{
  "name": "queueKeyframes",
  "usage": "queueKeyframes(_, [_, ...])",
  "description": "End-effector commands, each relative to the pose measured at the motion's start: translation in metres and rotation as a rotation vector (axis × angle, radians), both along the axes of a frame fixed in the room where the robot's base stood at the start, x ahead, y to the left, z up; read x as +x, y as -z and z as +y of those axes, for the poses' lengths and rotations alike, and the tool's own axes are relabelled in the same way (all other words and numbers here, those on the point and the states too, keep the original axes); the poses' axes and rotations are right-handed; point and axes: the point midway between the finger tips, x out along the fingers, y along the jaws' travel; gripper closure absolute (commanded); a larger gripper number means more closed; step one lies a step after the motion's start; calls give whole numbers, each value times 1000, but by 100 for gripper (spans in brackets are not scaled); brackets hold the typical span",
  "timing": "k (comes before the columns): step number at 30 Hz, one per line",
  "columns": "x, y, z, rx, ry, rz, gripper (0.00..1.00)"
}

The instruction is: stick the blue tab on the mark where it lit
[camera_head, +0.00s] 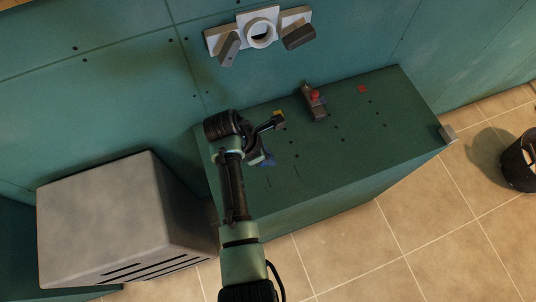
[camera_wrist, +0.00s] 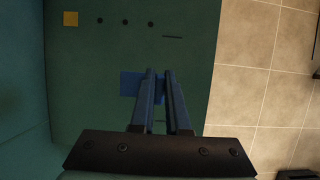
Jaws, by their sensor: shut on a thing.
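A flat blue tab (camera_wrist: 128,84) shows in the wrist view at and behind my fingertips, with part of it hidden by the fingers. My gripper (camera_wrist: 159,73) is shut on the tab, over the green worktop (camera_wrist: 85,75). In the head view the blue tab (camera_head: 267,161) is at my gripper (camera_head: 262,157), near the left end of the worktop. Whether the tab touches the surface I cannot tell. Several dark dots and short lines mark the worktop. None of the marks looks lit.
A yellow square (camera_wrist: 71,18) lies on the worktop, as does a red square (camera_head: 362,89) at the back right. A small device with a red button (camera_head: 315,96) stands at the back. A grey box (camera_head: 105,220) stands left, a dark bin (camera_head: 520,160) right.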

Motion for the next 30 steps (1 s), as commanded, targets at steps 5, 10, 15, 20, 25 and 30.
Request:
queueKeyframes(5, [0, -2, 0, 0, -1, 0, 100])
queueKeyframes(10, [0, 13, 0, 0, 0, 1, 100])
queueKeyframes(15, [0, 31, 0, 0, -1, 0, 100])
queueKeyframes(20, [0, 47, 0, 0, -1, 1, 100])
queueKeyframes(25, [0, 63, 0, 1, 0, 0, 100])
queueKeyframes(30, [0, 75, 0, 1, 0, 0, 100])
